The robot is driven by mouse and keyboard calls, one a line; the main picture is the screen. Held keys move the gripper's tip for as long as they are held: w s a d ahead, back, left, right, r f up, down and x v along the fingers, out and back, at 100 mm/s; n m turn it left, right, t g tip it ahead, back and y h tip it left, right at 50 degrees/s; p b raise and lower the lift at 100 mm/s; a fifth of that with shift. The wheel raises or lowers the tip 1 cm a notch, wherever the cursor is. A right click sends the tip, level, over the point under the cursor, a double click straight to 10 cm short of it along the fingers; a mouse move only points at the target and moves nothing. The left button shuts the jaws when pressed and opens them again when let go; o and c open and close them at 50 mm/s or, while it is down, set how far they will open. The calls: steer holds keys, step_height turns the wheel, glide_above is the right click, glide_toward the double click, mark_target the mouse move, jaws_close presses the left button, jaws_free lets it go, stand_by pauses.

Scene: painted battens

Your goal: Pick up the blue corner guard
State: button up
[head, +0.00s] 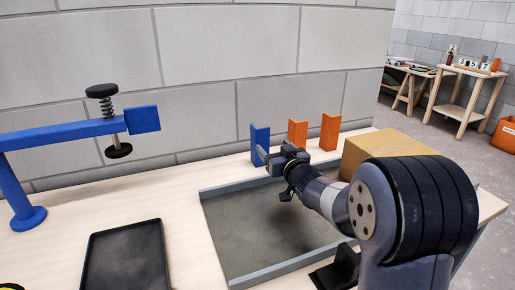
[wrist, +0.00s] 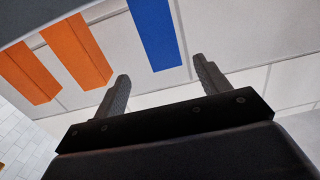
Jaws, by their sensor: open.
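The blue corner guard (head: 260,142) stands upright on the bench near the grey block wall, left of two orange corner guards, in the head view. My gripper (head: 273,157) is close in front of it, and its fingertips partly overlap its lower part in that view. In the wrist view the blue guard (wrist: 155,35) shows beyond and between the two open fingers (wrist: 163,77). A gap shows between the fingers and nothing is in them. Whether a finger touches the guard cannot be told.
Two orange corner guards (head: 298,134) (head: 330,131) stand just right of the blue one. A cardboard box (head: 385,146) is further right. A grey-rimmed tray (head: 225,231) lies under my arm. A blue clamp stand (head: 70,131) and black tray (head: 127,262) are at left.

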mark_target(263, 137)
steer(key=shift+a+x, duration=0.2)
steer(key=shift+x, duration=3.25)
steer(key=shift+s, duration=0.1)
steer(key=shift+c, duration=0.3)
steer(key=shift+r, duration=0.1)
steer(key=c, duration=1)
step_height(263, 137, up, 10)
steer(key=p, duration=0.3)
steer(key=shift+p, duration=0.4)
